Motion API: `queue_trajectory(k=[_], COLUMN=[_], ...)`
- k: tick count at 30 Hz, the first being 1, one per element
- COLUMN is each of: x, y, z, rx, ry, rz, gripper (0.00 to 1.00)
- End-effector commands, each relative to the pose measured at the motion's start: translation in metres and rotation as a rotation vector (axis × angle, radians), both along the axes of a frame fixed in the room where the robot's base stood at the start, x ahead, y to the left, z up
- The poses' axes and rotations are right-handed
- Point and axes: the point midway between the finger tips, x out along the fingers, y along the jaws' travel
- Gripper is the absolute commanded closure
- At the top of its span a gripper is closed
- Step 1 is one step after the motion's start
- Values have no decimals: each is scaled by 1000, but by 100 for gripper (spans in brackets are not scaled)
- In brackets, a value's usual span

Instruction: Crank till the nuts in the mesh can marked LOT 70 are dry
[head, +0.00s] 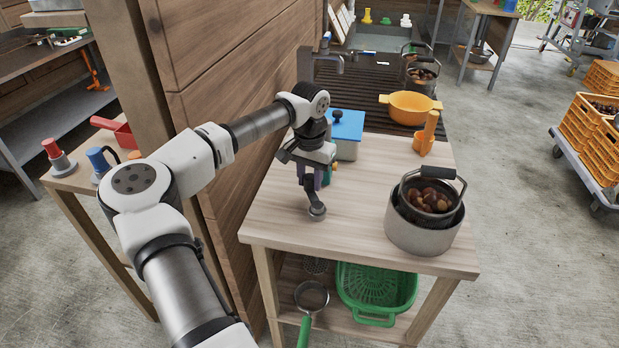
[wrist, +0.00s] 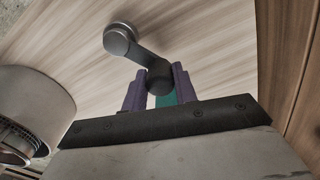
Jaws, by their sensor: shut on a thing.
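My gripper (head: 318,180) is over the left part of the light wooden table. Its purple fingers (wrist: 160,92) are shut on a crank (wrist: 134,48), a dark grey arm with a round end and a teal part between the fingers. In the head view the crank (head: 316,210) hangs below the gripper; whether it touches the table I cannot tell. A dark mesh can of brown nuts (head: 430,196) sits in a grey pot (head: 420,238) at the table's right front. The pot also shows in the wrist view (wrist: 35,100). I cannot read any lot mark.
A blue-lidded metal box (head: 346,126) stands behind my gripper, against the wooden wall (head: 235,90) side. An orange pan (head: 410,106) and orange upright tool (head: 426,136) are at the back. More mesh cans (head: 420,72) stand beyond. The table's middle is clear.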

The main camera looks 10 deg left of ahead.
Motion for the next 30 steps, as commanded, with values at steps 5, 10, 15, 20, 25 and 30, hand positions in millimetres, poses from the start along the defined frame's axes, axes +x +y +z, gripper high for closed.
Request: queue_trajectory(k=[5,10,15,20,25,30], x=[1,0,0,1,1,1], y=[0,0,0,0,0,0], z=[1,1,0,8,38,79], rx=[0,0,0,2,1,1], ry=[-2,-1,-1,-2,-5,-5], rz=[0,0,0,1,1,2], gripper=[63,50,50,50,50,50])
